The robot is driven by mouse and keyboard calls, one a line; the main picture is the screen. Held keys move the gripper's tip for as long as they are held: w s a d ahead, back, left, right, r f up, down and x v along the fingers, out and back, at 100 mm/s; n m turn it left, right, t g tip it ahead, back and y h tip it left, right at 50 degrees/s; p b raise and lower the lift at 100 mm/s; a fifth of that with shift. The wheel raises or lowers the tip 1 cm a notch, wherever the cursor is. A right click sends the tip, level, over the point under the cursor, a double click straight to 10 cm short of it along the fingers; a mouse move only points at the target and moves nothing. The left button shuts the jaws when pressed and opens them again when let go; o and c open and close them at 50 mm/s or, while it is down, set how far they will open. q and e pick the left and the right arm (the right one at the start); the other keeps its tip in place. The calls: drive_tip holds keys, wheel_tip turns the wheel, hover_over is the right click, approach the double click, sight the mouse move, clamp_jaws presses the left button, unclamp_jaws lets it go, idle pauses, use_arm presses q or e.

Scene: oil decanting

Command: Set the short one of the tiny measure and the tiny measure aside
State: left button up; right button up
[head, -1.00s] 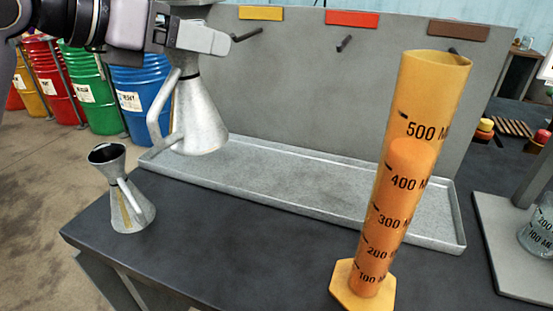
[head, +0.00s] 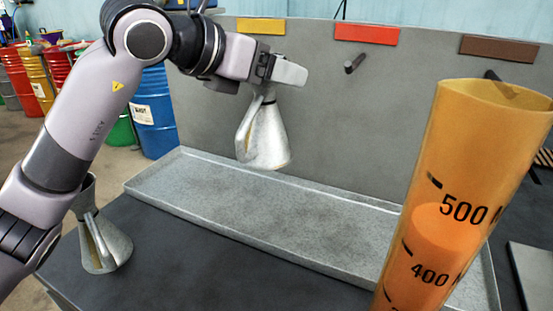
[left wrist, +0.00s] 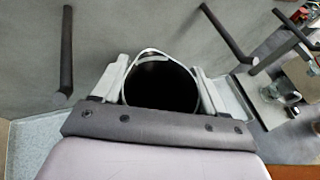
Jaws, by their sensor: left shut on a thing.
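One tiny measure (head: 265,140), a grey metal cone with a side handle, hangs upright from my left gripper (head: 272,72). The gripper is shut on its narrow upper part, in front of the back panel and above the tray. In the left wrist view its dark open mouth (left wrist: 160,88) lies between the fingers. The other tiny measure (head: 108,250), similar metal with a flared top, stands on the dark table at the left, partly hidden by my left arm. My right gripper is not in view.
An empty metal tray (head: 230,205) runs along the back panel (head: 310,110). A peg (head: 355,63) sticks out below the red label (head: 366,34). A tall orange cylinder (head: 450,190) with liquid stands at the right front. Drums (head: 153,110) stand behind at the left.

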sight(272, 157)
use_arm(q)
wheel_tip(272, 157, down, 15)
drive_tip(key=shift+r, duration=0.15)
idle(0.4)
drive_tip(key=shift+f, duration=0.2)
drive_tip(key=o, duration=1.6)
drive_tip(key=shift+o, duration=0.2)
